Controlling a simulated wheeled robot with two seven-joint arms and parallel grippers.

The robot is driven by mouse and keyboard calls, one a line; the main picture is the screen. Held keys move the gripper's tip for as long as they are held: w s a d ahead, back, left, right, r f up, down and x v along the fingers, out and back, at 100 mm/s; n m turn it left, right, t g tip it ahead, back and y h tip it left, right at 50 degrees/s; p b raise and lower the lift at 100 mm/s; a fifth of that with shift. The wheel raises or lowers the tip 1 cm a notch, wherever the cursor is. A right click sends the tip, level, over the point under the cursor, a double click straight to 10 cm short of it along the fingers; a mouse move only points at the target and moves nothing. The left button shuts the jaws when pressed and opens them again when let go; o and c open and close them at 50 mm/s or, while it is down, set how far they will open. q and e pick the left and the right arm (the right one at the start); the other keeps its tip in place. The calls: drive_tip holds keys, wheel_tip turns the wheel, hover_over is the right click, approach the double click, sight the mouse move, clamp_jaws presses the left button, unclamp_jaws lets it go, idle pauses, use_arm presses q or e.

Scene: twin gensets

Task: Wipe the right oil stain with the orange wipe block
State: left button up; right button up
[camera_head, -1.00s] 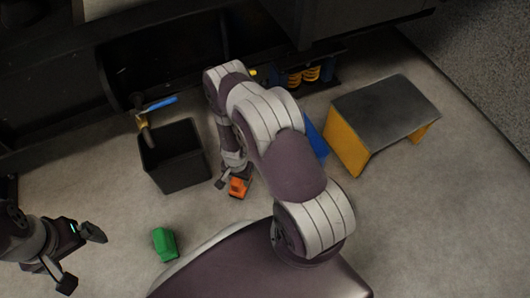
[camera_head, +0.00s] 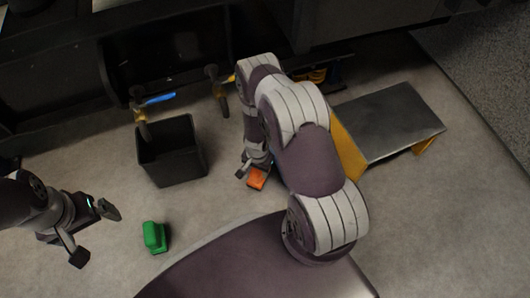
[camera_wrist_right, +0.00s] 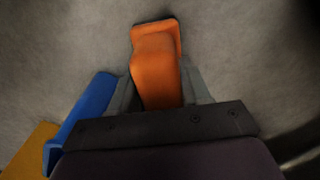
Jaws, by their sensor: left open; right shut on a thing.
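My right gripper (camera_head: 253,171) is shut on the orange wipe block (camera_head: 257,180), low over the grey floor. In the right wrist view the orange block (camera_wrist_right: 155,70) sits between the two grey fingers and sticks out beyond them. I cannot tell whether it touches the floor. No oil stain can be clearly made out in either view; my right arm covers part of the floor. My left gripper (camera_head: 95,233) is open and empty at the left, beside a green block (camera_head: 154,237).
A black open bin (camera_head: 173,166) stands left of the orange block. A grey-topped yellow stand (camera_head: 390,120) is at the right. A blue object (camera_wrist_right: 88,110) lies near the gripper in the wrist view. Dark machinery with a blue-handled valve (camera_head: 154,100) lines the back.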

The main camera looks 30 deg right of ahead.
drive_tip(key=r, duration=0.1)
drive_tip(key=r+p, duration=0.2)
drive_tip(key=shift+d+r, duration=0.15)
drive_tip(key=shift+d, duration=0.1)
wheel_tip(320, 180, up, 5)
drive_tip(key=p, duration=0.5)
